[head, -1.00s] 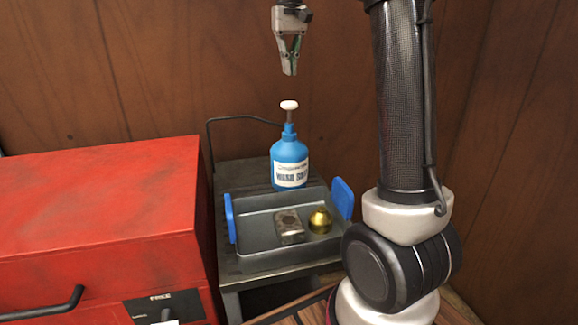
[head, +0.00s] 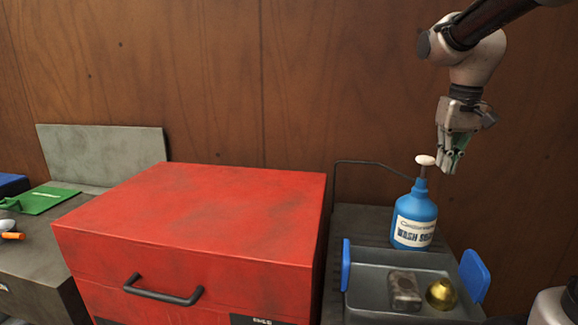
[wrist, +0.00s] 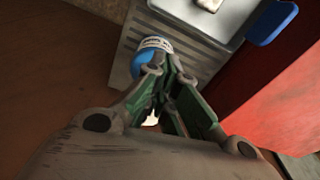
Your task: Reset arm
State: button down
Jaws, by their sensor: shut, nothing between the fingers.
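My gripper (head: 449,166) hangs at the upper right of the head view, pointing down with its fingers together and nothing between them. I cannot tell how far the fingertips are from the pump top. The bottle stands upright on a grey ribbed stand (head: 362,222).
A grey tray (head: 372,270) with blue handles holds a grey block (head: 404,290) and a gold round piece (head: 441,294). A large red box (head: 200,215) stands to the left. A green sheet (head: 38,200) lies farther left. A wooden wall (head: 220,80) closes the back.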

jog(key=s+f+t, duration=0.1)
jog(key=s+f, duration=0.1)
jog(key=s, duration=0.7)
jog(key=s+f+t, duration=0.1)
jog(key=s+t, duration=0.1)
jog(key=s, duration=0.8)
jog(key=shift+f+n, duration=0.3)
jog(key=shift+f, duration=0.1)
jog(key=shift+s, duration=0.1)
jog(key=shift+a, duration=0.2)
